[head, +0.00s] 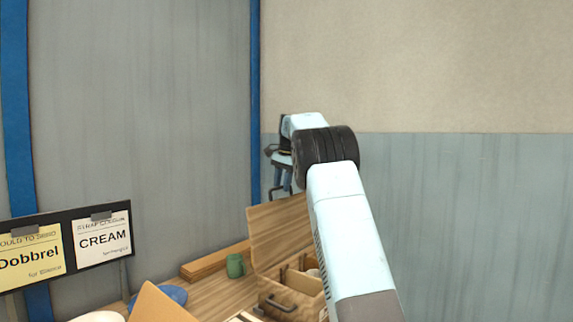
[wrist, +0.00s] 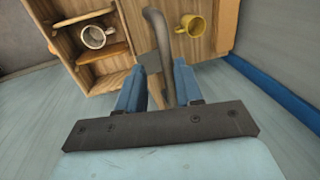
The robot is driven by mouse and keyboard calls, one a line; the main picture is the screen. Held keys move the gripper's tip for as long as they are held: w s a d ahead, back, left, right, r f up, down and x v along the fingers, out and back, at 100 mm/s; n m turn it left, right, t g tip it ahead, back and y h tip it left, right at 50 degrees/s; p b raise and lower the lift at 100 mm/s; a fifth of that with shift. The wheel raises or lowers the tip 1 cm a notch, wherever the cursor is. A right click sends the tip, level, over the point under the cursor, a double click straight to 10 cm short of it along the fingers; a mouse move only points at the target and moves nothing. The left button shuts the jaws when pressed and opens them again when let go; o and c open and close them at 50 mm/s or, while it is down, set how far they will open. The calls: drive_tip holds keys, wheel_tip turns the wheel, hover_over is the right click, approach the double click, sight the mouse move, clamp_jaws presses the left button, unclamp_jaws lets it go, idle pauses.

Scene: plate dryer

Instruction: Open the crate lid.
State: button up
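The wooden crate (head: 283,292) stands on the table with its lid (head: 280,233) raised steeply, so the inside shows. The wrist view also shows the crate (wrist: 70,50), with a white mug (wrist: 97,36) in a compartment. A grey curved handle (wrist: 157,32) lies at the lid's edge. My gripper (wrist: 160,66) is above the raised lid, its two blue fingers apart on either side of the handle. I cannot see clear contact. In the head view my gripper (head: 280,178) is small and partly hidden by my arm.
A green mug (head: 235,265) and wooden boards (head: 215,262) are left of the crate. A yellow mug (wrist: 194,24) shows beyond the lid in the wrist view. A sign board (head: 70,247) stands at left. A blue post (head: 255,90) and walls are behind.

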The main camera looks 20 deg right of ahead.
wheel_tip(320, 180, up, 11)
drive_tip(key=s+d, duration=0.1)
drive_tip(key=shift+s, duration=0.35)
drive_tip(key=shift+d, duration=0.1)
idle(0.4)
drive_tip(key=s+a+n+t, duration=0.1)
drive_tip(key=s+a+n, duration=0.25)
drive_tip(key=s, duration=0.95)
drive_tip(key=s+a+n+t, duration=0.15)
drive_tip(key=s+a, duration=0.35)
drive_tip(key=s, duration=0.8)
drive_tip(key=s+a+f+n, duration=0.2)
drive_tip(key=s+f+n, duration=0.1)
drive_tip(key=s+f, duration=0.7)
drive_tip(key=s+a+f+n+t+h, duration=0.1)
drive_tip(key=s+a+f+n, duration=0.2)
drive_tip(key=s+f, duration=0.7)
drive_tip(key=s, duration=0.5)
drive_tip(key=shift+s+f+n, duration=0.15)
drive_tip(key=shift+f+n, duration=0.05)
drive_tip(key=shift+n, duration=0.2)
